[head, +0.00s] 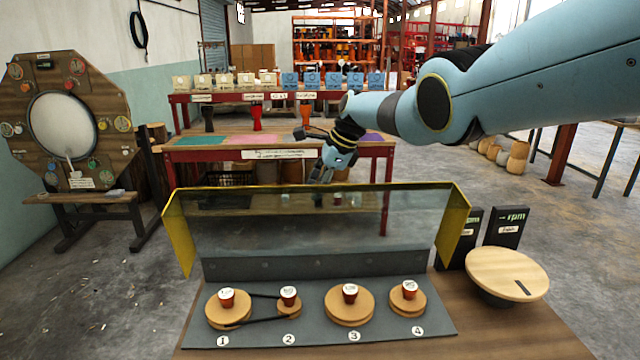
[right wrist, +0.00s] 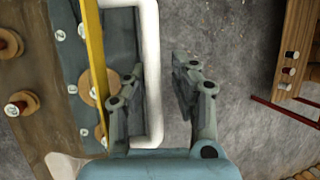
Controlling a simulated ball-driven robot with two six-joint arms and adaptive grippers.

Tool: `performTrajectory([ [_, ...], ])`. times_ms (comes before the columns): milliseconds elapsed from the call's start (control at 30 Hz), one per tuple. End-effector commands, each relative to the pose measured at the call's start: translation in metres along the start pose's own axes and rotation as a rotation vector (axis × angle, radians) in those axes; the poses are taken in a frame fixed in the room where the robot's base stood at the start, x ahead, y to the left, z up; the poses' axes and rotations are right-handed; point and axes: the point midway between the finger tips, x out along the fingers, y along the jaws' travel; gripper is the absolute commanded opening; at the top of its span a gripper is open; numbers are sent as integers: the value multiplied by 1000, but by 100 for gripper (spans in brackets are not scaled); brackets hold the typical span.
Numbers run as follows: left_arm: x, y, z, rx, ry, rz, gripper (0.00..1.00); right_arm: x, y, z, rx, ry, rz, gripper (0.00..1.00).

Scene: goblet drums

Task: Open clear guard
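The clear guard (head: 320,222) is a see-through panel with a yellow top edge and yellow side pieces. It stands up behind the pulley board (head: 310,340), leaving the pulleys uncovered from the front. Its yellow edge (right wrist: 95,60) and a white bar handle (right wrist: 152,50) show in the right wrist view. My right gripper (head: 325,172) is just beyond the guard's top edge. In the right wrist view its fingers (right wrist: 156,92) are apart, one on each side of the handle in the picture; contact cannot be told. My left gripper is out of view.
Several wooden pulleys (head: 349,305) with red knobs sit on the grey board; a belt joins the first two. A round wooden disc (head: 507,273) and dark rpm cards (head: 505,226) stand at the right. A red-edged table (head: 215,154) is beyond, with open floor between.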

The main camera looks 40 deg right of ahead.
Motion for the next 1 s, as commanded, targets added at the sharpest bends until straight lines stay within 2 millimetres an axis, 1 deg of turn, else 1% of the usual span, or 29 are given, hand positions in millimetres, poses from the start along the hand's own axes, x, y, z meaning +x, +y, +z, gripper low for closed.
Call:
performTrajectory([
  [167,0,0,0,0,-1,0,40,-5,-1,-1,-1,-1,-2,25],
  [367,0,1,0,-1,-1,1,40,-22,0,-2,-2,1,-4,25],
  [533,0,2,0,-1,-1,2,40,-53,0,-2,-3,2,-5,25],
  [600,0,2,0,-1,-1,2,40,-69,-1,-2,-2,1,-6,25],
  [733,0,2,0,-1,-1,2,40,-96,-1,-2,-2,2,-5,25],
  [833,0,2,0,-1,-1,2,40,-109,0,-1,0,1,-3,25],
  [1000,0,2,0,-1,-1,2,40,-120,0,-1,0,1,-2,25],
])
